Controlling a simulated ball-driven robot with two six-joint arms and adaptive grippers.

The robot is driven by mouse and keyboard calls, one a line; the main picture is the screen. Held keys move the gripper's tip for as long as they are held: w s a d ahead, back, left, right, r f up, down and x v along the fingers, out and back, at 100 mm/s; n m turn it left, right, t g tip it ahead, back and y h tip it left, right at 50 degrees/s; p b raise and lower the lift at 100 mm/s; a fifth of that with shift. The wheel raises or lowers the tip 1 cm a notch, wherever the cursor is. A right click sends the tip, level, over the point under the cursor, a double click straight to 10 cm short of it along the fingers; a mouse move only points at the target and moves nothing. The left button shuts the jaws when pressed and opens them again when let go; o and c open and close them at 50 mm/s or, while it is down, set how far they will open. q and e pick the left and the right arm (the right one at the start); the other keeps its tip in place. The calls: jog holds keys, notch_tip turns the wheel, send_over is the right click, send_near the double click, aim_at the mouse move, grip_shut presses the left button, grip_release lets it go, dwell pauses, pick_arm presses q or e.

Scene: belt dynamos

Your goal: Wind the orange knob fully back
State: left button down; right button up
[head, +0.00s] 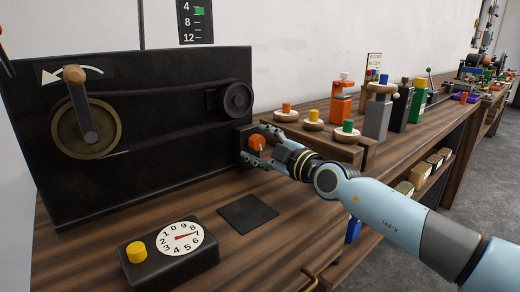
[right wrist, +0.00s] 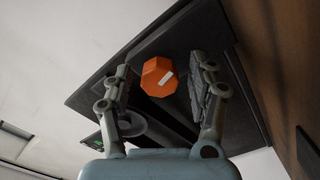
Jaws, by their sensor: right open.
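The orange knob (head: 257,142) sits on a small dark block at the right end of the black panel (head: 150,172). In the right wrist view the faceted knob (right wrist: 159,76) has a pale mark on its face, pointing to the lower left. My right gripper (head: 262,140) is open at the knob. In the right wrist view its two fingers (right wrist: 160,85) stand on either side of the knob, with visible gaps. The left gripper is not in view.
The panel carries a cranked wheel (head: 88,128), a belt and a small pulley (head: 238,100). A dial box (head: 178,245) with a yellow button and a dark square plate (head: 247,213) lie on the bench. Blocks and coloured knobs (head: 376,115) stand to the right.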

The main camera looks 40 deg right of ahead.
jog(key=shift+c, duration=0.3)
jog(key=c, duration=1.1)
jog(key=shift+n, duration=0.3)
